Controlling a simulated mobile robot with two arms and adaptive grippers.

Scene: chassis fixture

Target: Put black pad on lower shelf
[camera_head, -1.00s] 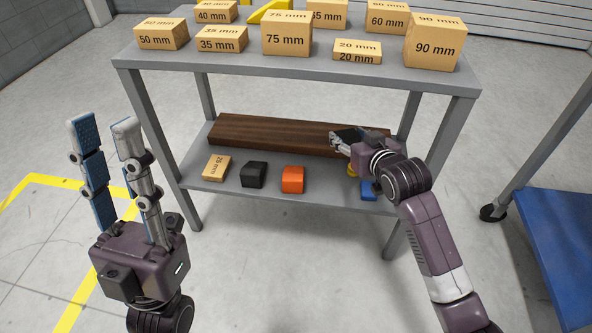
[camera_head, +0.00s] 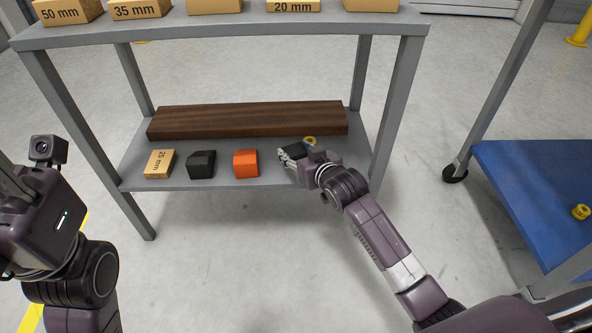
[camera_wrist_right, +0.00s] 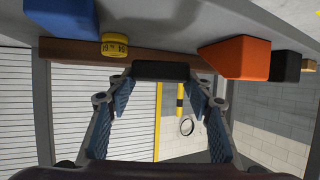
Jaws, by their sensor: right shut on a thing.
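My right gripper (camera_head: 291,153) reaches over the right part of the lower shelf (camera_head: 222,181). It is shut on the black pad, which is small and dark. In the right wrist view the black pad (camera_wrist_right: 162,70) spans between the two fingertips. In the head view the pad is partly hidden by the gripper, and I cannot tell whether it touches the shelf. My left gripper (camera_head: 12,190) is at the left edge, away from the shelf, with its fingers mostly cut off by the frame.
On the lower shelf are a 25 mm box (camera_head: 159,163), a black block (camera_head: 201,165), an orange block (camera_head: 246,163), a yellow ring (camera_head: 310,139) and a dark wooden beam (camera_head: 250,121) behind. The right wrist view also shows a blue block (camera_wrist_right: 60,18). The upper shelf (camera_head: 225,29) overhangs.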

